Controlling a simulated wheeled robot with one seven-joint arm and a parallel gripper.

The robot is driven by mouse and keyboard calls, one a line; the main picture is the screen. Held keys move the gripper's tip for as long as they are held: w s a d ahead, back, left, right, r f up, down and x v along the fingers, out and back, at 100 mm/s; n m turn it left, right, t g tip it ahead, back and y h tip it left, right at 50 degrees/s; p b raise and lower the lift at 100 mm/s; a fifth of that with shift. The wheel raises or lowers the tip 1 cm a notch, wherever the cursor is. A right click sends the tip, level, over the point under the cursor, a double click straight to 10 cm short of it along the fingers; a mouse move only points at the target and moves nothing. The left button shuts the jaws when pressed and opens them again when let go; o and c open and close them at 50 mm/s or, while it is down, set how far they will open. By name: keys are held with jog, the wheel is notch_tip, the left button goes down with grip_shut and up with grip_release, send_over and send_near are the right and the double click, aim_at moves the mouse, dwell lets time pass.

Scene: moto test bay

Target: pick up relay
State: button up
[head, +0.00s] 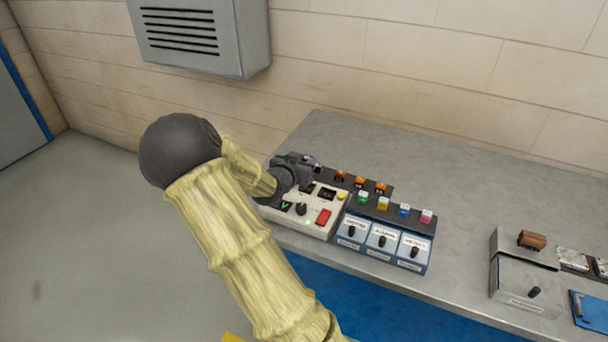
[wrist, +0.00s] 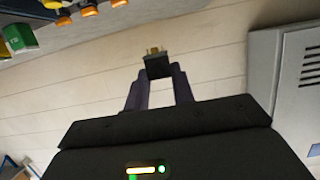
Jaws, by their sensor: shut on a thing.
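My gripper (wrist: 158,74) is shut on a small dark block with brass-coloured prongs, which looks like the relay (wrist: 156,62). It is held between the two fingertips in the wrist view, with wall behind it. In the head view my gripper (head: 299,163) is over the back left part of the cream test panel (head: 287,217). The relay cannot be made out clearly there. The height of the gripper above the panel is hard to tell.
Orange parts (head: 360,181) stand on a dark strip behind the panel. Coloured blocks (head: 383,203) stand above the switch boxes (head: 382,238). A grey box with a brown cylinder (head: 532,240) is farther right. The grey bench (head: 470,190) has clear room between. A vent box (head: 195,32) hangs on the wall.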

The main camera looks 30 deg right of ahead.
jog(key=shift+r, duration=0.75)
